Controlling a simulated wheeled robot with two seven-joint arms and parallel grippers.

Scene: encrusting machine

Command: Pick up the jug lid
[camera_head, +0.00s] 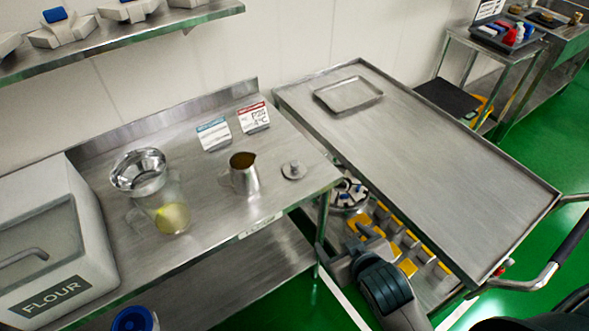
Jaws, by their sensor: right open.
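The jug lid (293,171) is a small round metal disc with a knob on top. It lies flat on the steel counter near its right end. The metal jug (245,180) stands upright and uncovered just left of the lid, with something brown inside. My right gripper (344,240) is open, low beyond the counter's right end and over the cart's lower shelf. It is apart from the lid, below and to the right of it in the picture. My left gripper is not in view.
A clear jug (170,215) with a yellow-green thing and a shiny metal bowl (139,170) are left on the counter. Two sign cards (253,117) stand behind the jug. A flour bin (50,245) fills the left end. The steel cart (430,150) carries a tray (348,95).

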